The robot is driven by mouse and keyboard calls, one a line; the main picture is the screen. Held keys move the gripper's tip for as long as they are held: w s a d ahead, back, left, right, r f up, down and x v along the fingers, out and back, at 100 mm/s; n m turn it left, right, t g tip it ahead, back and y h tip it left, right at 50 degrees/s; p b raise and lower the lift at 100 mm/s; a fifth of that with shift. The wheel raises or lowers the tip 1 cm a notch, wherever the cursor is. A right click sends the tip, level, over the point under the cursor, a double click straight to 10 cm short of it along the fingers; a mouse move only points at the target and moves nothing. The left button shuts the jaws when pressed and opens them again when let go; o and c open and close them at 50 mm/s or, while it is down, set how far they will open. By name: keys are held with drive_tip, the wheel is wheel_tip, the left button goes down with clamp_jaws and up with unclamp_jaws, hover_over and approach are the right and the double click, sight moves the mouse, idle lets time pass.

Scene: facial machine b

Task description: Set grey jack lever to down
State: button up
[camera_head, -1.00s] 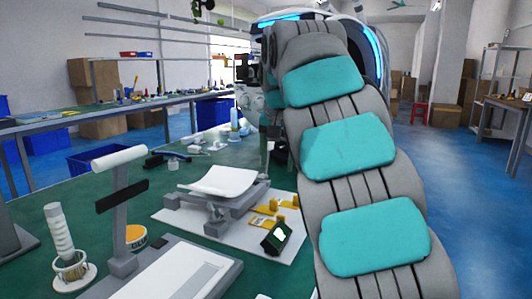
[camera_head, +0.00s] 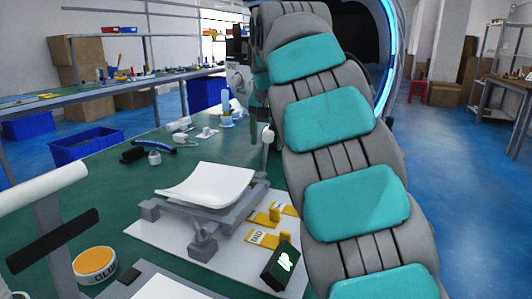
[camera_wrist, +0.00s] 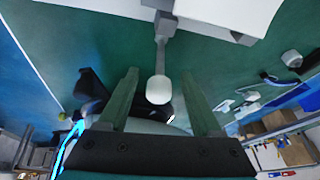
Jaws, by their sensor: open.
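The jack (camera_head: 205,215) is a grey frame carrying a curved white plate (camera_head: 210,185), standing on a white base sheet on the green table. Its grey lever (camera_head: 265,160) rises at the frame's far right end, roughly upright, with a white rounded knob (camera_head: 268,134). In the wrist view the lever (camera_wrist: 160,50) points toward me, and its knob (camera_wrist: 158,90) appears between my two green fingers. My gripper (camera_wrist: 158,74) is open, one finger on each side of the knob with gaps; I cannot tell the exact depth. In the head view my arm mostly hides the gripper.
Yellow labelled tags (camera_head: 263,237) and a small dark display (camera_head: 282,262) lie at the jack's front right. A white-topped stand (camera_head: 45,190) and a glue tub (camera_head: 95,263) are at left. Small tools and bottles lie behind the jack. Open green table lies left of it.

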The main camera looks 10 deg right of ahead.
sight(266, 150)
drive_tip(key=x, duration=0.5)
drive_tip(key=shift+w+f, duration=0.1)
drive_tip(key=shift+f, duration=0.05)
clamp_jaws()
idle(0.4)
idle(0.9)
